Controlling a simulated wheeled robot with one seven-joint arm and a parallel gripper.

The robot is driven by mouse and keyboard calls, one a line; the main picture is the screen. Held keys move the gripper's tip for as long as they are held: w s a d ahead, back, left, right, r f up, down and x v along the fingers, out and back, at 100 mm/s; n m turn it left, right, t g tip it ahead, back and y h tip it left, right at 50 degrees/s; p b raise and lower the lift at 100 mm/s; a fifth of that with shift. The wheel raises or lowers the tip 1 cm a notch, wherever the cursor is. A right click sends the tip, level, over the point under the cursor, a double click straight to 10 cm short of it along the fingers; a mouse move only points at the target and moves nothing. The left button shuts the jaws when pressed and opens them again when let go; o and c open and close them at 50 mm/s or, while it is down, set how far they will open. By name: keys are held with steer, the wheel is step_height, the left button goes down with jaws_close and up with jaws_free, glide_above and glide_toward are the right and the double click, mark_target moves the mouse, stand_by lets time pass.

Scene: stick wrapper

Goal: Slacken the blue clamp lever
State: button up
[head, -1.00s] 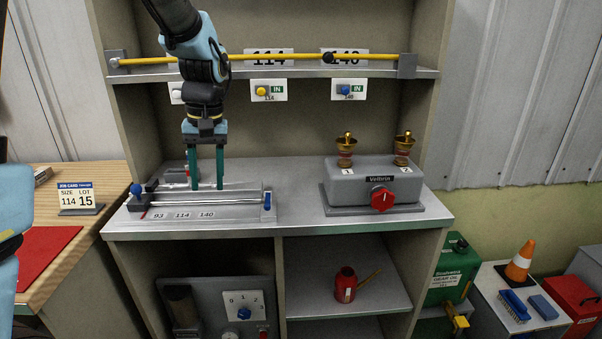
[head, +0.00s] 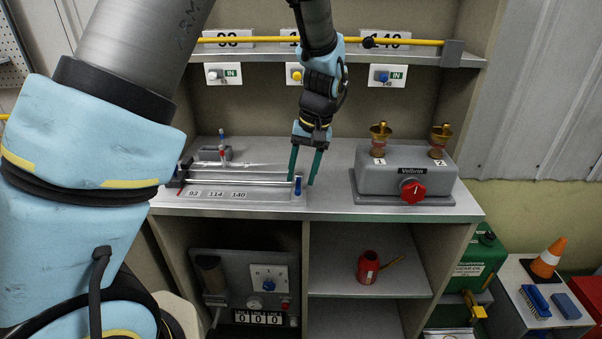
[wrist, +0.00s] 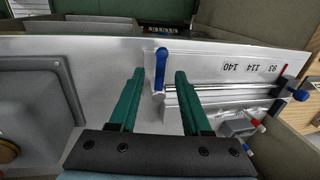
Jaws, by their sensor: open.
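My gripper (head: 305,181) is open with green fingers pointing down at the right end of the fixture. In the wrist view the fingers (wrist: 157,75) are apart, one on each side of the lever in the picture. I see no contact with the lever. Part of the rail is hidden behind the right-hand finger.
A grey box (head: 406,178) with a red knob (head: 413,191) and two brass cups stands to the right. The bench between fixture and box is clear. Size labels 93, 114 and 140 mark the fixture.

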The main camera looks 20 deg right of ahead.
steer(key=shift+a+f, duration=0.2)
steer(key=shift+f, duration=0.55)
steer(key=shift+c, duration=0.3)
jaws_close()
stand_by(0.6)
